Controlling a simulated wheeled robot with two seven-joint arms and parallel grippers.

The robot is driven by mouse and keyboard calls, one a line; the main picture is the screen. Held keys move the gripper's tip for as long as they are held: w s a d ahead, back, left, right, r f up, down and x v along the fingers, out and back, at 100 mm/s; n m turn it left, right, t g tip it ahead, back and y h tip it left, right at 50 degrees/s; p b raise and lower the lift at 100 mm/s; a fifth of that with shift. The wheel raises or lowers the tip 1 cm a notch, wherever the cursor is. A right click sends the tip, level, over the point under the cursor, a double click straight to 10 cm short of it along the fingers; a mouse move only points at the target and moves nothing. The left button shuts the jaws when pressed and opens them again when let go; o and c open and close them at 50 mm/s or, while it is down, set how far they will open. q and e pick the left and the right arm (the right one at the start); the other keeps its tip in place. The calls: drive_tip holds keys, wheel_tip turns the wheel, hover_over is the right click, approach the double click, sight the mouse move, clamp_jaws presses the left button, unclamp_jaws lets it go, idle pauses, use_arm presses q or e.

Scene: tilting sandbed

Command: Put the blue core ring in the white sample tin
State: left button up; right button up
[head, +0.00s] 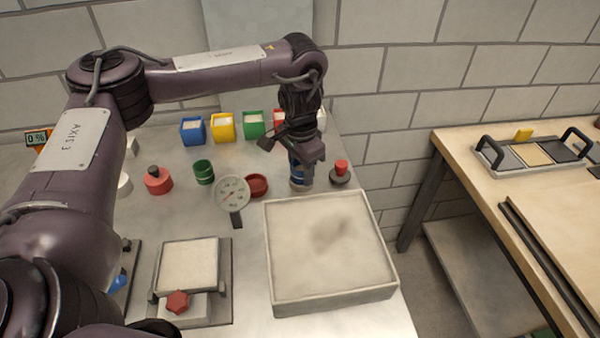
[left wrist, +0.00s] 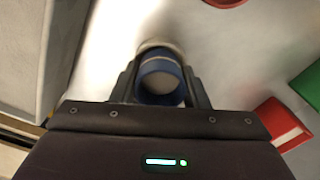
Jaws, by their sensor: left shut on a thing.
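My left gripper (head: 298,160) hangs over the back of the metal table, pointing down. It is shut on the blue core ring (head: 295,169), whose blue wall shows between the fingers. In the left wrist view the ring (left wrist: 160,80) sits between both fingertips, its opening facing the camera. A pale round tin (head: 300,185), seemingly the white sample tin, stands right under the ring. Its rim (left wrist: 157,45) shows just beyond the ring in the left wrist view. I cannot tell whether the ring is inside the tin or just above it. My right gripper is not in view.
A red dish (head: 257,186), a dial gauge (head: 231,194) and a green ring (head: 203,172) stand left of the tin. A red-knobbed weight (head: 340,173) stands close right. A sand tray (head: 284,308) lies in front. Coloured bins (head: 223,127) line the back.

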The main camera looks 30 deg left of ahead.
use_arm(q)
drive_tip(key=shift+s+f, duration=0.4)
drive_tip(key=shift+f, duration=0.4)
drive_tip(key=shift+s+d+f, duration=0.15)
drive_tip(key=shift+s+f, duration=0.1)
drive_tip(key=shift+f, duration=0.15)
drive_tip(key=o, duration=0.7)
drive_tip(key=shift+o, duration=0.3)
drive_tip(key=r, duration=0.2)
drive_tip(key=w+r+p, duration=0.1)
drive_tip(key=r, duration=0.1)
drive_tip(key=w+r, duration=0.1)
drive_tip(key=r, duration=0.1)
drive_tip(key=shift+d+r, duration=0.1)
drive_tip(key=shift+r, duration=0.2)
wheel_tip(320, 180, up, 6)
drive_tip(key=p, duration=0.1)
drive_tip(key=shift+s+a+r+p, duration=0.25)
drive_tip(key=shift+p, duration=0.05)
drive_tip(key=shift+s, duration=0.1)
